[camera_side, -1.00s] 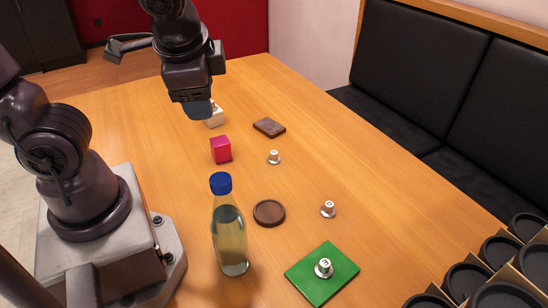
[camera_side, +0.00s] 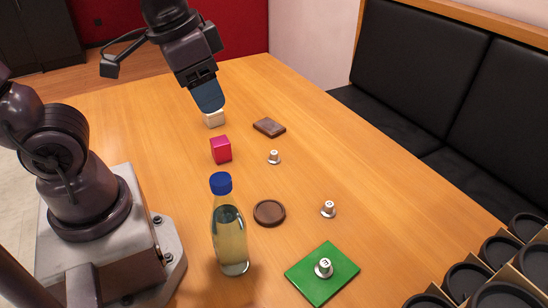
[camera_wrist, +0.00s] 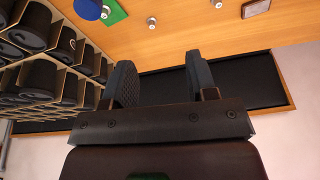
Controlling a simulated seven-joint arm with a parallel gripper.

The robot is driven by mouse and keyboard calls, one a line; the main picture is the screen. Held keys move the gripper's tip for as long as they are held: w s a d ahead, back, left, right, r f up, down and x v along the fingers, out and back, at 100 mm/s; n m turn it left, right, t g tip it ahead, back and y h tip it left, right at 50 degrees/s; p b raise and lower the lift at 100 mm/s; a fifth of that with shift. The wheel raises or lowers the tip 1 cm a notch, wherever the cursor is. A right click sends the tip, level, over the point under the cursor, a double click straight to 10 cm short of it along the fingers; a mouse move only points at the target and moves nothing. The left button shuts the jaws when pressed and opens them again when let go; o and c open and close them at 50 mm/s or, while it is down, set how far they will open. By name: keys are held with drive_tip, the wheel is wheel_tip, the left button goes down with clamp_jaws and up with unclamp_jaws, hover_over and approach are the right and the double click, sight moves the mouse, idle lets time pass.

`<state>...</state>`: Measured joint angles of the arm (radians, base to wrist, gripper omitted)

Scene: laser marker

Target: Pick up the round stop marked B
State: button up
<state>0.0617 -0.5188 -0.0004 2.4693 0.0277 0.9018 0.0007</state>
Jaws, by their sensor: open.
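Three small white round stops with raised knobs stand on the table. My gripper (camera_side: 209,100) is tilted above the far part of the table, apart from all stops. Its two fingers (camera_wrist: 161,72) are spread and empty.
A bottle with a blue cap (camera_side: 229,240) stands upright near the front. A rack of black cups (camera_side: 501,252) is at right.

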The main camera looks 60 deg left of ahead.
drive_tip(key=w+a+f+m+g+y, duration=0.1)
drive_tip(key=w+f+m+y, duration=0.3)
drive_tip(key=f, duration=0.4)
drive_tip(key=w+a+f+m+g+y, duration=0.1)
drive_tip(key=w+f+m+y, duration=0.3)
drive_tip(key=f+m, duration=0.3)
drive_tip(key=w+a+f+m+g+y, duration=0.1)
drive_tip(key=w+f+m+y, duration=0.3)
drive_tip(key=f, duration=0.7)
drive_tip(key=shift+w+a+m, duration=0.15)
drive_tip(key=shift+w+m, duration=0.35)
drive_tip(key=shift+m, duration=0.2)
drive_tip(key=w+m+t, duration=0.1)
drive_tip(key=w, duration=0.1)
drive_tip(key=w+m+t+y, duration=0.1)
drive_tip(key=w+m, duration=0.1)
drive_tip(key=shift+w+f+t, duration=0.1)
drive_tip(key=shift+w+t, duration=0.2)
approach(274, 153)
drive_tip(key=x, duration=0.3)
drive_tip(key=shift+w+f, duration=0.1)
drive_tip(key=shift+f, duration=0.1)
drive_tip(key=shift+x, duration=3.1)
drive_tip(key=shift+r, duration=0.15)
drive_tip(key=shift+c, duration=0.4)
drive_tip(key=c, duration=0.7)
